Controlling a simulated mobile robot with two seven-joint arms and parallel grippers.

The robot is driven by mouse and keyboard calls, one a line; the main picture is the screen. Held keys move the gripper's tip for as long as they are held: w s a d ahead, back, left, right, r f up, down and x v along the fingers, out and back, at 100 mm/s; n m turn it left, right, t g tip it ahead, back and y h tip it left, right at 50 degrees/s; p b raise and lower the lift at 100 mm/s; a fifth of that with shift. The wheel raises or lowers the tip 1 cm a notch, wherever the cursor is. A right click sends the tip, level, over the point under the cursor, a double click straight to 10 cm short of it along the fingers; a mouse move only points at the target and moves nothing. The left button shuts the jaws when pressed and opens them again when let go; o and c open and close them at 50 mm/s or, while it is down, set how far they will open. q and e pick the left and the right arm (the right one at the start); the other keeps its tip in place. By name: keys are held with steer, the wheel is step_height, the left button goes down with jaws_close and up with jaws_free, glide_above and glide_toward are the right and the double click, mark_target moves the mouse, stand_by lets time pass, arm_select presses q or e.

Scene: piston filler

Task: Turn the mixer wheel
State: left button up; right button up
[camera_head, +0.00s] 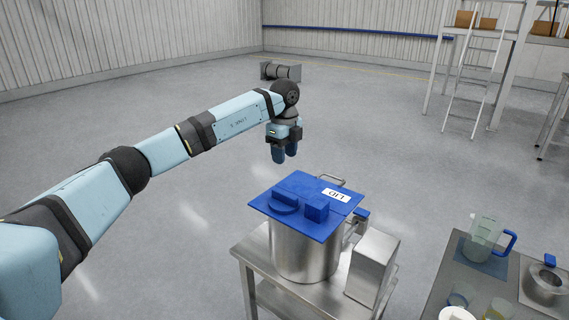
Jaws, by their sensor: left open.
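My left arm reaches in from the left, and its gripper (284,154) points down with blue fingertips. It is open and empty, in the air above and behind the pot, apart from the lid. A steel pot (304,256) stands on a small steel table. A square blue lid (325,206), with raised blue blocks and a white "LID" label, covers its top. A small blue part (361,213) shows at the pot's right side. I cannot clearly make out a mixer wheel. My right gripper is not in view.
A steel box (373,267) stands right of the pot on the table (258,263). A second table at the lower right holds a clear jug with a blue handle (487,240) and a steel vessel (545,283). A ladder (471,85) stands behind. The floor left of the pot is clear.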

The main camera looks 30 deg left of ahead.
mark_target(278, 190)
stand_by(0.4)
arm_select(q)
steer(key=f+p, duration=0.1)
steer(key=f, duration=0.3)
steer(key=a+f, duration=0.1)
steer(key=f, duration=0.3)
steer(key=a+f+p, duration=0.1)
steer(key=f, duration=0.3)
steer(key=shift+w+a+f+p, duration=0.1)
steer(key=shift+a+f+p, duration=0.15)
steer(key=shift+f+p, duration=0.1)
steer(key=shift+f, duration=0.6)
jaws_close()
